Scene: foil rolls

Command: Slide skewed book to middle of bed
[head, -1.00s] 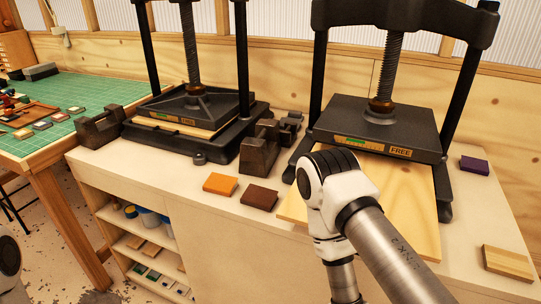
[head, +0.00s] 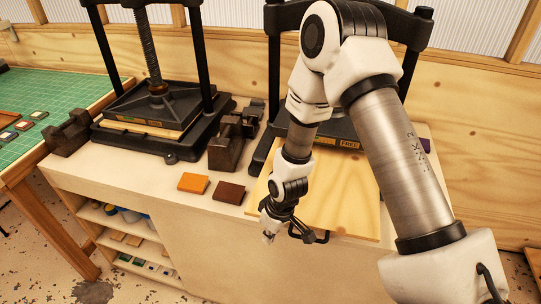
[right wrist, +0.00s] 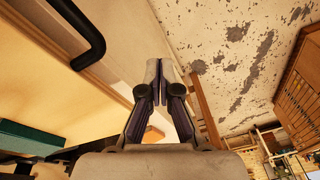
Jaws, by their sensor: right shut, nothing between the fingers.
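The right press has a dark plate with a FREE label (head: 349,143) and a pale wooden bed board (head: 345,205) that juts out in front. No skewed book is clearly visible on this bed; my right arm and the plate hide part of it. My right gripper (head: 268,236) points down near the board's front left corner and looks empty. In the right wrist view its fingers (right wrist: 160,72) are together with nothing between them. A teal block (right wrist: 30,138) lies at lower left there; I cannot tell what it is. My left gripper is not in view.
An orange block (head: 193,183) and a brown block (head: 230,193) lie on the bench left of the board. Dark metal weights (head: 226,150) stand between the presses. The left press (head: 150,120) holds pale boards. A black bent bar (right wrist: 92,35) is near my right fingers.

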